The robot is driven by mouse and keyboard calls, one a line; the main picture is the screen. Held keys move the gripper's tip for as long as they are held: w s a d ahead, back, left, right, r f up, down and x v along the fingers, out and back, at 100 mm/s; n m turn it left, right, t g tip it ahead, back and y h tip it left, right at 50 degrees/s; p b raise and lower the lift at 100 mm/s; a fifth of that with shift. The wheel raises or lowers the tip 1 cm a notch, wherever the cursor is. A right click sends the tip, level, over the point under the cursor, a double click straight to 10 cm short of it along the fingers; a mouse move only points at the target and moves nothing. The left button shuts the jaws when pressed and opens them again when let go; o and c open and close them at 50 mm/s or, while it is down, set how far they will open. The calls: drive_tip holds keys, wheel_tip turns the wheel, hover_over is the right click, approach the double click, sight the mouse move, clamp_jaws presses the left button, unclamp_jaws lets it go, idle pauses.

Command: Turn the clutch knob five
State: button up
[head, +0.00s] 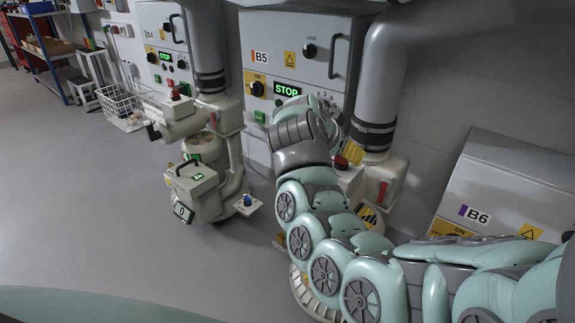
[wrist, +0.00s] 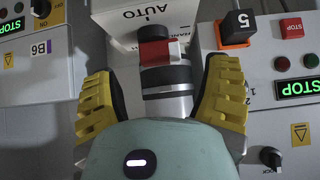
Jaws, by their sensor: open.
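In the head view my gripper (head: 351,151) is at the blower in front of cabinet B5, and my arm hides much of that blower.
Cabinet B5 (head: 290,45) has a lit green STOP sign. Cabinet B6 (head: 515,185) is at the right. Another blower (head: 205,180) stands to the left by cabinet B4 (head: 158,20). Grey pipes rise beside the blowers. The floor (head: 80,200) at the left is clear.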

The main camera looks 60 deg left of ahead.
drive_tip(key=v, duration=0.8)
drive_tip(key=shift+s+r, duration=0.15)
drive_tip(key=shift+s, duration=0.25)
drive_tip(key=shift+d, duration=0.1)
